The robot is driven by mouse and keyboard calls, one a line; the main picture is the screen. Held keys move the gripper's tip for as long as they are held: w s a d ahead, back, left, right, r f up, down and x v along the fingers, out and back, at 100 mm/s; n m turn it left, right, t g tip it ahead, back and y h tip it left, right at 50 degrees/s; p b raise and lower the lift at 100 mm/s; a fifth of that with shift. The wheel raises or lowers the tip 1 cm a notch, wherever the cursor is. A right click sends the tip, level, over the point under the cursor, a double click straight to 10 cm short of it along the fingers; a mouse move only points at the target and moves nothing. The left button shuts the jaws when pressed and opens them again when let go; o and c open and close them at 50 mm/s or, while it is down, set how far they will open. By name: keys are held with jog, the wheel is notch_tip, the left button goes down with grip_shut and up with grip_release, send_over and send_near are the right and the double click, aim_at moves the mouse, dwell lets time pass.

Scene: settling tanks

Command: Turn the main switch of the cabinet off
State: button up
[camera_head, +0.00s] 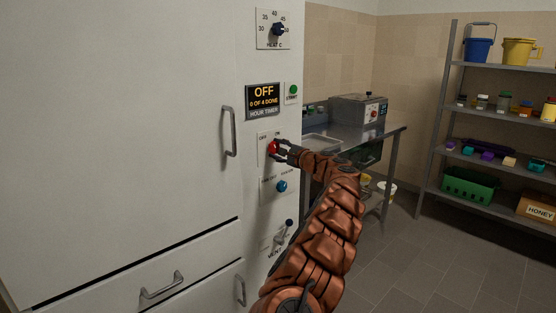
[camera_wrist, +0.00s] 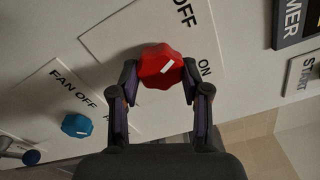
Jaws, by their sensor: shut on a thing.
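The white cabinet (camera_head: 130,110) fills the left of the head view. Its red main switch knob (camera_head: 272,147) sits on a small plate marked OFF, below the hour timer display (camera_head: 263,100). My gripper (camera_head: 279,150) reaches it from the right. In the wrist view the red knob (camera_wrist: 158,64) is between the two fingers of my gripper (camera_wrist: 160,88), which are shut on its sides. OFF and ON show on its plate (camera_wrist: 110,35). The knob's white mark slants up and right; I cannot tell surely which label it points at.
A blue fan knob (camera_head: 281,186) is just below, and a vent lever (camera_head: 289,223) lower still. A heat dial (camera_head: 279,29) and green start button (camera_head: 293,89) are above. A steel table (camera_head: 350,138) and shelves (camera_head: 500,121) stand right; floor is clear front right.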

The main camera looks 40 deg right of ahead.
jog(key=shift+f+n+b, duration=0.1)
jog(key=shift+n+b, duration=0.6)
jog(key=o, duration=1.1)
jog(key=shift+o, duration=0.2)
jog(key=shift+s, duration=0.1)
